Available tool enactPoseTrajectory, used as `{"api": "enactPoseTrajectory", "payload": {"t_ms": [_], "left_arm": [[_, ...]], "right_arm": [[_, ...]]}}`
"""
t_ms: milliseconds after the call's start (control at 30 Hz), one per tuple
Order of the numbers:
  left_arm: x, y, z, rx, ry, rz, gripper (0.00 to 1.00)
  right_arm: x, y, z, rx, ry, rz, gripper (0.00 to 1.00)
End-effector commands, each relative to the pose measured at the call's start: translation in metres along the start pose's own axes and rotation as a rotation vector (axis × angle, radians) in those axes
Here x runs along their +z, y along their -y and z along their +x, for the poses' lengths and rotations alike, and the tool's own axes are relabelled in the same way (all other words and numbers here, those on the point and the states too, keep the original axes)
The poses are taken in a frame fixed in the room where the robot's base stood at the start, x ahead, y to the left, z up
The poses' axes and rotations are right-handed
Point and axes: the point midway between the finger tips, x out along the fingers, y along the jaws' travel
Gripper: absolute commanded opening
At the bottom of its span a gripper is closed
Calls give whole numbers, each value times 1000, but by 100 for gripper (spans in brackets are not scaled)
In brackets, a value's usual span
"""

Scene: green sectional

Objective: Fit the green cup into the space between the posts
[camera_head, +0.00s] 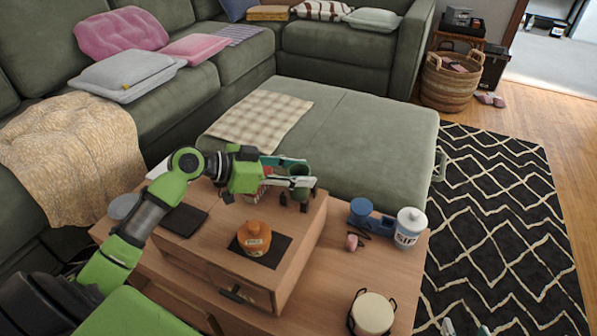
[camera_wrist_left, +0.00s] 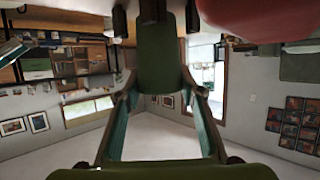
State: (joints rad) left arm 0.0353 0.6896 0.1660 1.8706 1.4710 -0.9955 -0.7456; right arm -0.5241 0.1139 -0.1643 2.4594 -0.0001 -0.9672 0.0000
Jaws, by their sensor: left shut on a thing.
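My left gripper (camera_head: 298,173) reaches in from the left over the wooden box and is shut on the green cup (camera_head: 300,169). In the left wrist view the green cup (camera_wrist_left: 163,62) stands between my two fingers (camera_wrist_left: 161,96). Dark short posts (camera_head: 283,199) show just below and around the cup, near the box's back right corner. In the wrist view dark posts (camera_wrist_left: 192,18) stand close around the cup's end; I cannot tell whether it sits between them. Pale fingertips of my right gripper (camera_head: 466,330) show apart at the bottom edge.
An orange jar (camera_head: 254,237) stands on a dark mat on the wooden box (camera_head: 210,246). A red item (camera_head: 267,171) is partly hidden behind my gripper. To the right are a blue object (camera_head: 361,211), a white canister (camera_head: 409,228) and a cream round item (camera_head: 373,314).

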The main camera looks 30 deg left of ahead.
Motion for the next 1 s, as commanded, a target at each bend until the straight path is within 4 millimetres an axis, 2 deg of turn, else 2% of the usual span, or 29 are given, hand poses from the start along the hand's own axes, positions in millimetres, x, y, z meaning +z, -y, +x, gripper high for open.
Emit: {"api": "enactPoseTrajectory", "payload": {"t_ms": [1000], "left_arm": [[2,0,1,0,0,0,15]], "right_arm": [[-11,2,1,-4,-45,-2,40]]}}
